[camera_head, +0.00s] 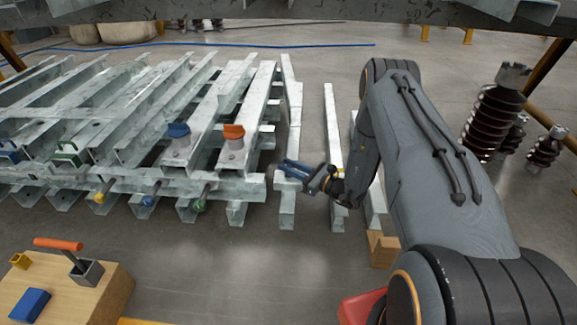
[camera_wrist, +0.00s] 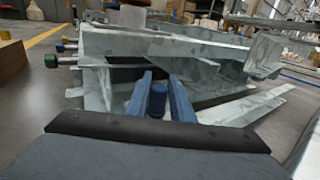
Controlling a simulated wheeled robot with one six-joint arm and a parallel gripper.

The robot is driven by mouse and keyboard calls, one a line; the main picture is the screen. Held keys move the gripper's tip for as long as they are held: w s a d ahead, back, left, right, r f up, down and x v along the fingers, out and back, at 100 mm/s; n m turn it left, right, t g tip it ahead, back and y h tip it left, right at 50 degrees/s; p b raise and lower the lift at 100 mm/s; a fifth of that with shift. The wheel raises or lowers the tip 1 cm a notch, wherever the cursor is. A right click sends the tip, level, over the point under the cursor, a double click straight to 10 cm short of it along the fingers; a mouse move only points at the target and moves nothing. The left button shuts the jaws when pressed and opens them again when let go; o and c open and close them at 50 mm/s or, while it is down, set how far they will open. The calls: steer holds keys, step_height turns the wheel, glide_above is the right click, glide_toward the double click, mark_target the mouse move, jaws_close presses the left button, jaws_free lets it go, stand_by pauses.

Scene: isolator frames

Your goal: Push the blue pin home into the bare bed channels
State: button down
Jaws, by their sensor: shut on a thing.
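My gripper (camera_head: 287,170) has blue fingers and reaches left from the arm, over the near end of the pale steel channels at the right of the stack. In the wrist view my gripper (camera_wrist: 163,88) is shut on a blue pin (camera_wrist: 157,100), whose rounded blue end shows between the fingers. The pin's far end is hidden. Bare steel channels (camera_head: 331,125) lie at the right of the stack. In the wrist view a steel channel (camera_wrist: 150,48) runs across just beyond the fingertips. I cannot tell whether the pin touches it.
Yellow (camera_head: 99,197), blue (camera_head: 148,201) and green (camera_head: 200,206) pin ends stick out of the stack's front. Blue (camera_head: 177,131) and orange (camera_head: 233,132) capped pieces stand on top. A wooden box (camera_head: 110,290) stands front left. Brown insulators (camera_head: 490,115) stand right. The near floor is open.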

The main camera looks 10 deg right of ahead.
steer(key=shift+f, duration=0.35)
steer(key=c, duration=1.5)
jaws_free()
steer(key=shift+o, duration=0.2)
steer(key=p+v, duration=0.3)
steer(key=v, duration=0.4)
steer(key=shift+s+d, duration=0.25)
steer(key=shift+s, duration=0.05)
